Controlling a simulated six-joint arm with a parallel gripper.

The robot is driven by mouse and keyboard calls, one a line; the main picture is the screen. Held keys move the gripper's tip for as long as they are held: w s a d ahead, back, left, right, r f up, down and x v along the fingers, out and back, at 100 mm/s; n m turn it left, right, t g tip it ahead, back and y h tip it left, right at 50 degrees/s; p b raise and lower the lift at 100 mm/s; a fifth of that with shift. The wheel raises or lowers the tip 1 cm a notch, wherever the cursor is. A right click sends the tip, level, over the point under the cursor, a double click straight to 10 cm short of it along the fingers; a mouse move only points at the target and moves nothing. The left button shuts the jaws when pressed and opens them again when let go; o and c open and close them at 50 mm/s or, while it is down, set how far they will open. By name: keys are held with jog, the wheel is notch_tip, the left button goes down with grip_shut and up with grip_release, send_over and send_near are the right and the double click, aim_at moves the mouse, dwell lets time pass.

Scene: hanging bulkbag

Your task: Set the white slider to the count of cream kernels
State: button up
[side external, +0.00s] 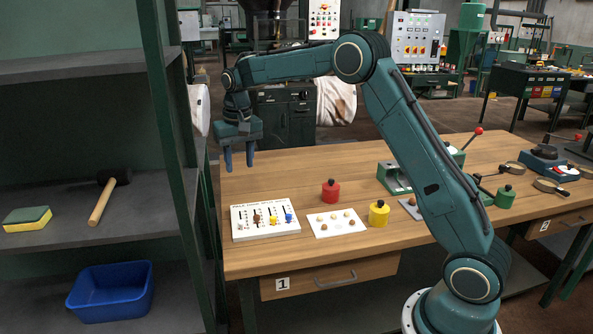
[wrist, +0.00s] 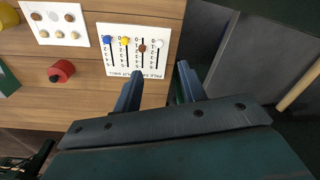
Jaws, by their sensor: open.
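The slider board (side external: 265,233) lies flat on the table's left part, with four upright slots. It also shows in the wrist view (wrist: 134,69). The white slider (wrist: 159,43) is in the end slot, at the end of its slot near the 0 mark, beside the brown, yellow and blue sliders. A white card (side external: 318,233) beside the board holds the kernels; in the wrist view (wrist: 58,27) one row has three cream kernels and the other has two brown ones and a whiter one. My gripper (side external: 238,165) is open and empty above the table's left end; its fingertips (wrist: 158,70) point toward the board's white-slider side.
A red jar (side external: 331,191) stands behind the card and a yellow jar (side external: 379,213) to its right. Green devices and magnifiers crowd the table's right half. A shelf (side external: 75,225) with a hammer and sponge stands left of the table. The table's back left is clear.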

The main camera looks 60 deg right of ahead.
send_over(241, 221)
notch_tip(241, 221, down, 7)
jog(key=shift+r+m+g, duration=0.15)
jog(key=shift+m+g, duration=0.25)
jog(key=shift+f, duration=6.9)
grip_shut()
